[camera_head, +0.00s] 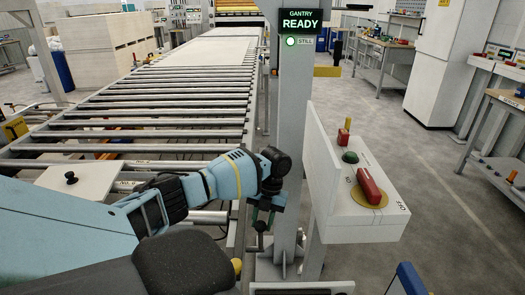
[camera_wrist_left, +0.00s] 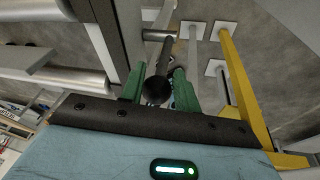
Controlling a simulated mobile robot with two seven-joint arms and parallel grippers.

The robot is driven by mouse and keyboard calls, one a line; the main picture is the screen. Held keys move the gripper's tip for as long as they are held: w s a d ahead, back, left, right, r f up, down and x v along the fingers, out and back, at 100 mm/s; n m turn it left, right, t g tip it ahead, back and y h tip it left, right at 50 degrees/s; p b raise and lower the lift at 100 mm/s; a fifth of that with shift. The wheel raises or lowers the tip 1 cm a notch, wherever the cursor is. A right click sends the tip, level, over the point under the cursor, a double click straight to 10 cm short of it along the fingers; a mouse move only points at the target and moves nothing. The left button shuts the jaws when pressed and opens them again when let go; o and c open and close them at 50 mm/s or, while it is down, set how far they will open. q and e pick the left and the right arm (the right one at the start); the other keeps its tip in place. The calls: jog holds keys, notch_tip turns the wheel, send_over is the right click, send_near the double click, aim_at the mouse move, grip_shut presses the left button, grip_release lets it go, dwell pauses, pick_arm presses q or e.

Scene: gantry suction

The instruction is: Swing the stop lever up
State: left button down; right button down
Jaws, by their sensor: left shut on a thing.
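My left gripper (camera_head: 262,217) reaches down beside the roller conveyor, left of the grey post. In the left wrist view its green fingers (camera_wrist_left: 157,92) are closed around a dark lever with a round end (camera_wrist_left: 156,88), which I take as the stop lever. The lever's bar runs away from the camera towards a grey cross tube. In the head view only a small dark part of the lever (camera_head: 261,228) shows under the fingers; its exact angle is hard to tell. My right gripper is out of view.
A grey post (camera_head: 293,120) carries a screen (camera_head: 300,22) reading "GANTRY READY" and "STILL". A white control box (camera_head: 340,222) with a red switch (camera_head: 370,186) stands right of it. A yellow frame (camera_wrist_left: 240,80) is right of the fingers.

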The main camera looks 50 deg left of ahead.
pick_arm(q)
jog(key=shift+a+f, duration=0.35)
jog(key=shift+a, duration=0.05)
jog(key=c, duration=1.9)
grip_release()
jog(key=shift+a, duration=0.1)
jog(key=shift+c, duration=0.2)
jog(key=o, duration=0.5)
jog(key=shift+s+r, duration=0.1)
jog(key=shift+r, duration=0.05)
jog(key=shift+c, duration=0.2)
jog(key=o, duration=0.5)
jog(key=shift+d, duration=0.25)
jog(key=shift+v, duration=4)
